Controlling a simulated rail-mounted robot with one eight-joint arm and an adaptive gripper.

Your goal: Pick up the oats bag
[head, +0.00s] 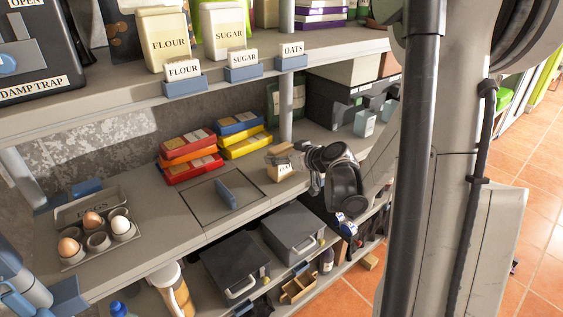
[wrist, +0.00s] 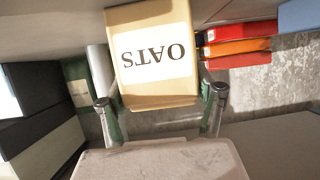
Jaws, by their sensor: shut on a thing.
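The oats bag (wrist: 150,88) is a tan block-shaped bag with a white OATS label, upside down in the wrist view. My gripper (wrist: 160,102) has one finger on each side of the bag and is shut on it. In the head view the bag (head: 280,174) shows at the middle shelf level, partly covered by my gripper (head: 288,158). I cannot tell whether the bag rests on the shelf or is just above it.
Stacked red, orange, yellow and blue boxes (head: 190,157) stand left of the bag. Dark boxes (head: 335,103) are behind it. An egg carton (head: 98,212) sits at the shelf's left. The upper shelf holds flour (head: 163,42) and sugar (head: 222,30), with an OATS tag (head: 291,52) at its edge.

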